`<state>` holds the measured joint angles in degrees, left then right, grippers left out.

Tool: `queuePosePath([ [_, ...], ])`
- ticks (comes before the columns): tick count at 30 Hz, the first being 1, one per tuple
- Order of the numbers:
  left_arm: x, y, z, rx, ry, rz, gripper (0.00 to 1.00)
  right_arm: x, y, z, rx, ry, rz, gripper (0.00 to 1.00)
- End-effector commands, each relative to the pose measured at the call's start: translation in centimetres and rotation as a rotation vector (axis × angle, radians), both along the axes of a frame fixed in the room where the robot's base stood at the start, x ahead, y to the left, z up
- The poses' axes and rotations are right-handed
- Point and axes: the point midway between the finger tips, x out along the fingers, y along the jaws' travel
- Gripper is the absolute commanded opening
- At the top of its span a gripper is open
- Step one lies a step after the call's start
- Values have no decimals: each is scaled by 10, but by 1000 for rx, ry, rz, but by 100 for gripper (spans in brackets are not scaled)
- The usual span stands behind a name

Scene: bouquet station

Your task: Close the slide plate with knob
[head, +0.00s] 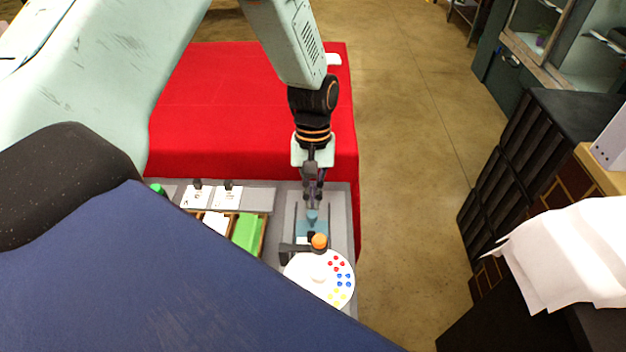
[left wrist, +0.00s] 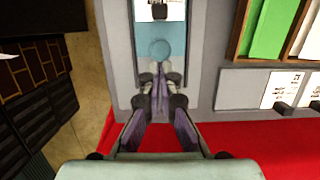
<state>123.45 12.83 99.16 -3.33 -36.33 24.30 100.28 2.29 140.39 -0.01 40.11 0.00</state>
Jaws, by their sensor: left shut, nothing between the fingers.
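The slide plate (head: 309,229) is light blue and lies between rails in a grey panel. Its round blue knob (head: 311,216) stands on the end nearer my gripper. In the left wrist view, the plate (left wrist: 181,58) and the knob (left wrist: 160,49) show at the top centre. My left gripper (head: 312,202) points down just beside the knob, on the side toward the red cloth. Its fingers, also in the left wrist view (left wrist: 160,72), are shut and empty. I cannot tell whether the tips touch the knob. My right gripper is not in view.
A white disc (head: 300,277) with coloured dots and an orange-topped piece (head: 320,241) lie close to the plate's far end. A green block (head: 247,231) and white cards (head: 226,198) lie to the left. A red cloth (head: 240,100) covers the table behind.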

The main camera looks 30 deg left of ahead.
Motion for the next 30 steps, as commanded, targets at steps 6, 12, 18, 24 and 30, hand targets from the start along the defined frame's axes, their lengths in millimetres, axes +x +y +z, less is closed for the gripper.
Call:
queuePosePath([
  [6, -6, -2, -2, -3, 14, 3, 0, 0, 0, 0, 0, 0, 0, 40],
  [12, -6, -2, -1, -4, 18, 3, 0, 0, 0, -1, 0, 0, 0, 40],
  [18, 1, 1, 23, -4, 10, 3, 0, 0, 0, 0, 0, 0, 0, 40],
  [24, 12, 8, 64, -3, 3, 3, 0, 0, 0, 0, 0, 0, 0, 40],
  [30, 21, 13, 97, -2, 0, 4, 0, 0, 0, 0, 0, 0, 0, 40],
])
